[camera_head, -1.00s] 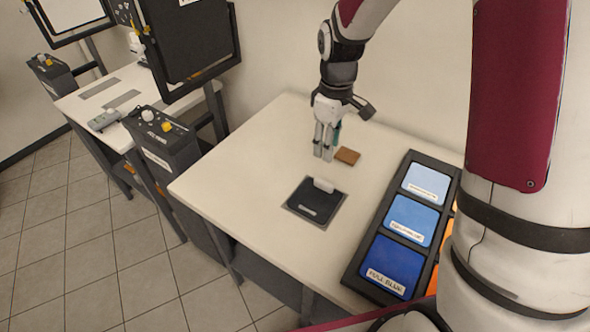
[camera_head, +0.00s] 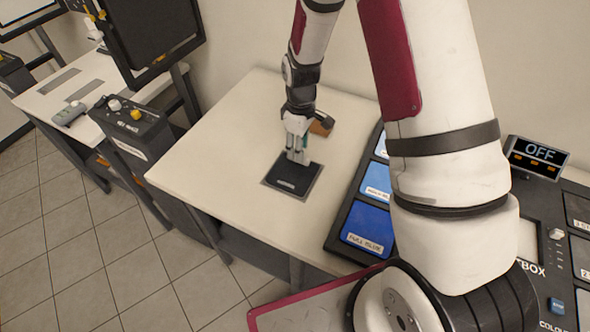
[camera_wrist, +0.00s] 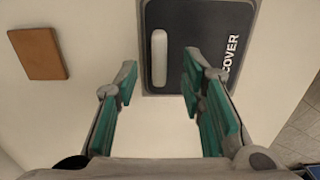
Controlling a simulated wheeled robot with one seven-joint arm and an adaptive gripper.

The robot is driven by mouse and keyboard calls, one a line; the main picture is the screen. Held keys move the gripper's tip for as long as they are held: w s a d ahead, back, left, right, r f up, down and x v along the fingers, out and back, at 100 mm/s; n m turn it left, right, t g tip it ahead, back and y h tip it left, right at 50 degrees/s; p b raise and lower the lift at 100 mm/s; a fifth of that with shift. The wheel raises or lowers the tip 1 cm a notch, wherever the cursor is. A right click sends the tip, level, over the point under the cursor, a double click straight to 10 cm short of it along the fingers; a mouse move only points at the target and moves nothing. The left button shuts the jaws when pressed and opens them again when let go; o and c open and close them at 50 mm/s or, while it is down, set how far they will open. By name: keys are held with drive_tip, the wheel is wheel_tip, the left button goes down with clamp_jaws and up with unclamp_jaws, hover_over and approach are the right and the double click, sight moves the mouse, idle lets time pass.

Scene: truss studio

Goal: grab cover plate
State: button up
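The cover plate (camera_head: 290,184) is a dark square plate with a grey border, lying flat on the cream table. In the wrist view the plate (camera_wrist: 207,25) shows the word COVER and a pale raised handle (camera_wrist: 159,58). My gripper (camera_head: 299,158) is over the far edge of the plate and hides the handle in the head view. In the wrist view my gripper (camera_wrist: 158,85) is open and empty, its green-padded fingers spread to either side of the handle's near end. I cannot tell how high the fingertips are above the plate.
A brown block (camera_head: 321,127) lies on the table behind my gripper and also shows in the wrist view (camera_wrist: 38,54). A dark rack of blue swatches (camera_head: 367,228) stands to the right. The table's left part (camera_head: 205,165) is clear.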

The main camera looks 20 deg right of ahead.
drive_tip(key=shift+f, duration=1.35)
clamp_jaws()
drive_tip(key=shift+r, duration=0.2)
